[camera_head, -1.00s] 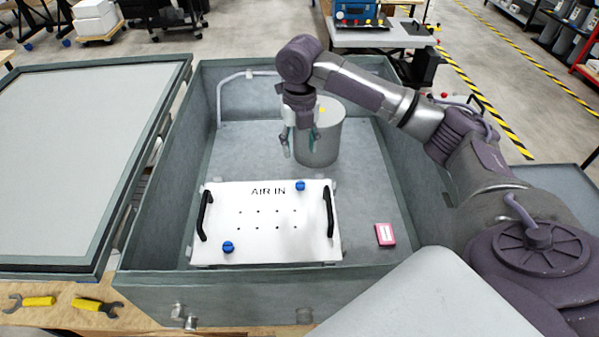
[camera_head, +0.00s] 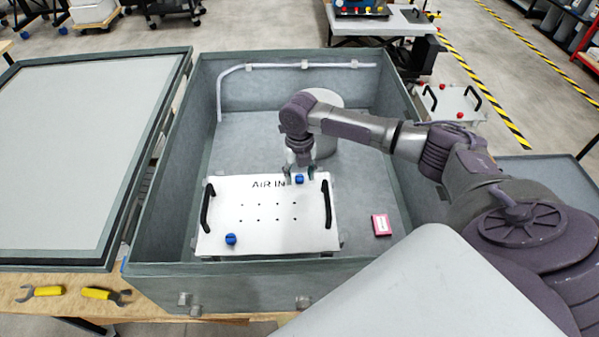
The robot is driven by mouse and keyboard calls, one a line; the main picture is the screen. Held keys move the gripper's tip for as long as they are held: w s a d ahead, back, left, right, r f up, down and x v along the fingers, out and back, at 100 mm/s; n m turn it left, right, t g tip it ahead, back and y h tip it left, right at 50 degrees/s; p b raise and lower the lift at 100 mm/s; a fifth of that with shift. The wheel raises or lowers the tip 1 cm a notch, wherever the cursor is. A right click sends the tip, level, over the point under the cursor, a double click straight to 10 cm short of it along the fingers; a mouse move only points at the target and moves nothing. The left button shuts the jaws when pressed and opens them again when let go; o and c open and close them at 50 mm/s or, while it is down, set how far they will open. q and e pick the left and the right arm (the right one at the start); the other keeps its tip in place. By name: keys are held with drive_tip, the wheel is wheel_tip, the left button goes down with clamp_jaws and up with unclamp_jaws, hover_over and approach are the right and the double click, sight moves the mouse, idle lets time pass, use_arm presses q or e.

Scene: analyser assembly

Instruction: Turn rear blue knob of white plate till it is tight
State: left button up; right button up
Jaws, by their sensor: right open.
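The white plate (camera_head: 265,234), lettered AIR IN, lies in the grey open box with a black handle at each side. The rear blue knob (camera_head: 299,179) stands near its far right corner. The front blue knob (camera_head: 231,239) is near its front left corner. My right gripper (camera_head: 299,175) points down at the rear blue knob, with its fingers open around or just behind it. I cannot tell whether the fingers touch the knob. My left gripper is not in view.
A grey cylinder (camera_head: 326,102) stands in the box behind my right gripper. A pink box (camera_head: 381,225) lies right of the plate. The box walls (camera_head: 160,170) surround the plate. Two yellow-handled wrenches (camera_head: 42,292) lie on the wooden bench at front left.

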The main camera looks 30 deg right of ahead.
clamp_jaws()
drive_tip(key=shift+r, duration=0.1)
